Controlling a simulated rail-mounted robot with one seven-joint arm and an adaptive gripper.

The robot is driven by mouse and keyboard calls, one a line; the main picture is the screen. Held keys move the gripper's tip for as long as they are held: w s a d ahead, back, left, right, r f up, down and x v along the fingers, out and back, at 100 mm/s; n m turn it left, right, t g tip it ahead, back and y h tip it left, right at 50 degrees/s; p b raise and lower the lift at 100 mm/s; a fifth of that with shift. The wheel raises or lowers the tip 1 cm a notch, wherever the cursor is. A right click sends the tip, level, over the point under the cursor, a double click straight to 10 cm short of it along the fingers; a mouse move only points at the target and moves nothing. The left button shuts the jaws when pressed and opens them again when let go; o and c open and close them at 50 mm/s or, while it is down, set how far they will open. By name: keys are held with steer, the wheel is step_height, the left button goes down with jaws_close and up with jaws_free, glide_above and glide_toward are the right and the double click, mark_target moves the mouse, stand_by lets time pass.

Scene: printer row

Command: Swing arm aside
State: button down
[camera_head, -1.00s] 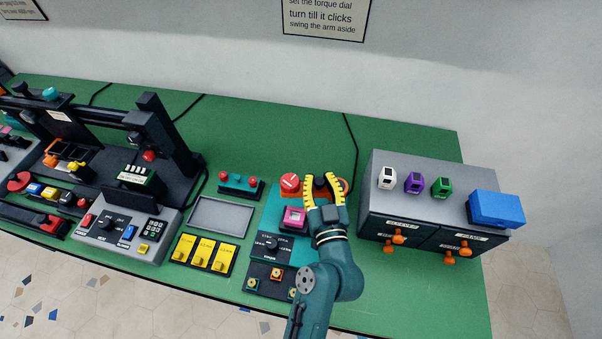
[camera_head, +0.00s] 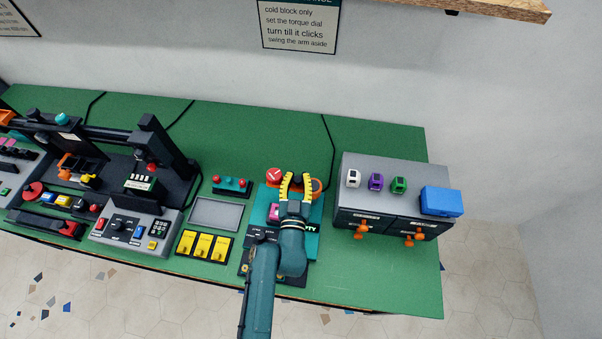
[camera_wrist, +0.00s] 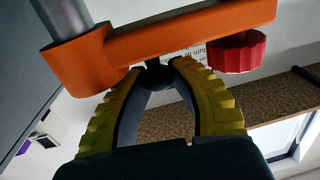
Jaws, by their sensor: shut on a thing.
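The swing arm (camera_wrist: 165,40) is an orange bar that fills the top of the wrist view. It joins a grey post (camera_wrist: 68,18) at its left and has a red ribbed dial (camera_wrist: 239,54) under its right end. In the head view the red dial (camera_head: 274,175) shows left of my gripper (camera_head: 296,181), and an orange part (camera_head: 317,185) shows to its right. My gripper's yellow-padded fingers (camera_wrist: 163,80) are closed around a dark round knob (camera_wrist: 158,70) just below the bar. The fingers hide much of the bar in the head view.
A grey drawer cabinet (camera_head: 350,203) with small coloured blocks and a blue box (camera_head: 440,201) on it stands close at right. A teal button box (camera_head: 232,185), a grey tray (camera_head: 194,222) and yellow switches (camera_head: 204,246) lie at left. The green table (camera_head: 250,130) is clear behind.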

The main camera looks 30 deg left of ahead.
steer(key=shift+s+f, duration=0.1)
steer(key=shift+f, duration=0.1)
steer(key=c, duration=0.9)
jaws_free()
steer(key=shift+s+d, duration=0.1)
steer(key=shift+d, duration=0.05)
steer(key=shift+r, duration=0.1)
steer(key=v, duration=1.1)
steer(key=shift+s+d, duration=0.15)
steer(key=shift+s, duration=0.2)
steer(key=shift+c, duration=0.3)
